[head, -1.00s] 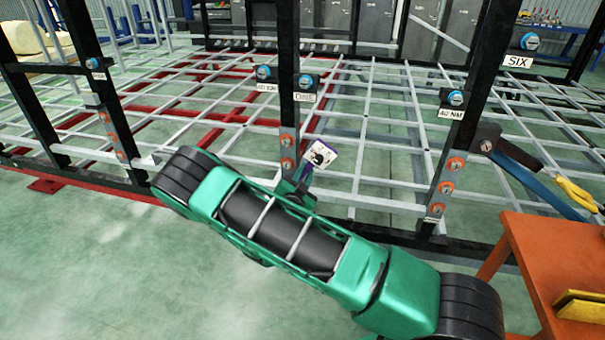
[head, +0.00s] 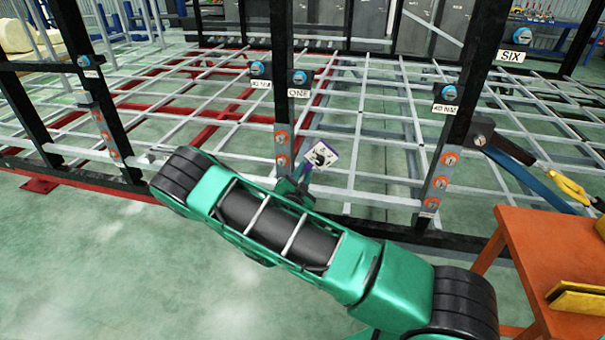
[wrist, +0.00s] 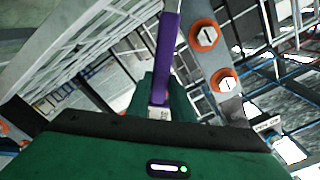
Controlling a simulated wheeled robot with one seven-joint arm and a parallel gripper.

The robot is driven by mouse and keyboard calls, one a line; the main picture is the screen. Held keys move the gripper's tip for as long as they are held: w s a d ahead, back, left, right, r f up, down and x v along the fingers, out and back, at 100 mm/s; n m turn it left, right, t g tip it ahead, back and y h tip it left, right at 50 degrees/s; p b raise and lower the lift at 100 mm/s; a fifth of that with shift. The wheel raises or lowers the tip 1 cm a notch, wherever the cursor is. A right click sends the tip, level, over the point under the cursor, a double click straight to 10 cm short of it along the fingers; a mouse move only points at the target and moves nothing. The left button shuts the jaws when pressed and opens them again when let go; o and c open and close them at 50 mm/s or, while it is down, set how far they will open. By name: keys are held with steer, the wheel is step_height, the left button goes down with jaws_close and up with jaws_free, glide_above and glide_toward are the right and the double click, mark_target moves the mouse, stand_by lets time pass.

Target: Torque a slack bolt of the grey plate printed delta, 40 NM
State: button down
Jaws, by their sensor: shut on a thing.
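My gripper (head: 297,188) is shut on a purple-handled tool (wrist: 167,60), which stands up from the jaws in the wrist view. A white tag with a dark picture (head: 323,155) shows by the gripper in the head view. A grey plate on the middle post (head: 281,150) carries orange-ringed bolts just behind the gripper. In the wrist view two bolts, an upper one (wrist: 204,35) and a lower one (wrist: 224,80), lie right of the tool, apart from it. Another grey plate (head: 434,194) with several bolts is on the right post. No printing "delta" is readable; which bolt is slack I cannot tell.
The left post (head: 105,115) has bolts too. An orange table (head: 540,240) stands at the right. Low grey chassis bars (head: 350,150) spread behind. Floor at left is clear.

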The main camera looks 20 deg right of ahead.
steer(key=shift+s+d+f+m, duration=0.45)
steer(key=shift+d+f+m, duration=0.25)
steer(key=shift+m, duration=0.2)
steer(key=shift+f, duration=0.15)
steer(key=shift+s+d+f+m, duration=0.25)
steer(key=shift+f+m, duration=0.15)
steer(key=shift+w+a+r+n, duration=0.1)
steer(key=shift+a+r+n, duration=0.1)
steer(key=shift+r+n, duration=0.1)
stand_by(0.6)
steer(key=shift+v, duration=2.95)
